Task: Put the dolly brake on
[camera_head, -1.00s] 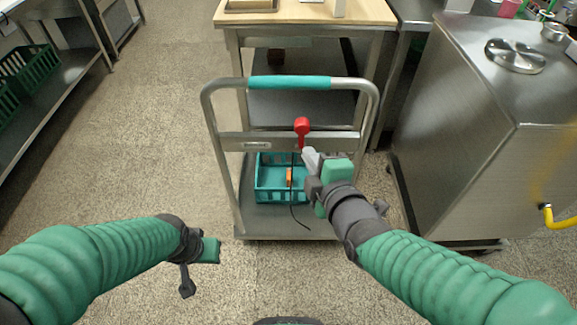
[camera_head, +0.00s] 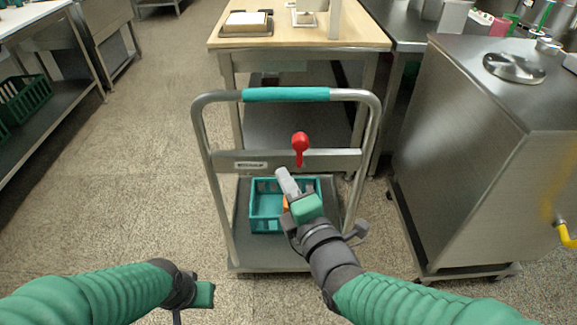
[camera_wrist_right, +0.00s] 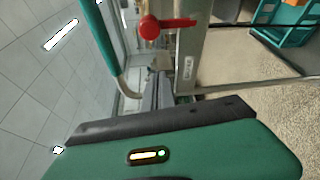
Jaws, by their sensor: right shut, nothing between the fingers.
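The dolly (camera_head: 290,262) stands in front of me, with a teal grip on its handle (camera_head: 286,95). A red brake lever (camera_head: 299,148) sits on its crossbar, round knob up and narrow stem down. In the right wrist view the red lever (camera_wrist_right: 168,25) lies just beyond the fingertips. My right gripper (camera_head: 285,180) is shut and empty, below the lever and apart from it in the head view; its fingers also show in the wrist view (camera_wrist_right: 158,88). My left gripper (camera_head: 206,293) is low at the left, away from the dolly; its fingers are not clear.
A teal crate (camera_head: 264,222) with an orange item sits on the dolly deck, partly behind my right gripper. A wooden-topped table (camera_head: 335,36) stands behind. A steel cabinet (camera_head: 455,160) is close at the right. A shelf (camera_head: 62,105) stands left; floor between is free.

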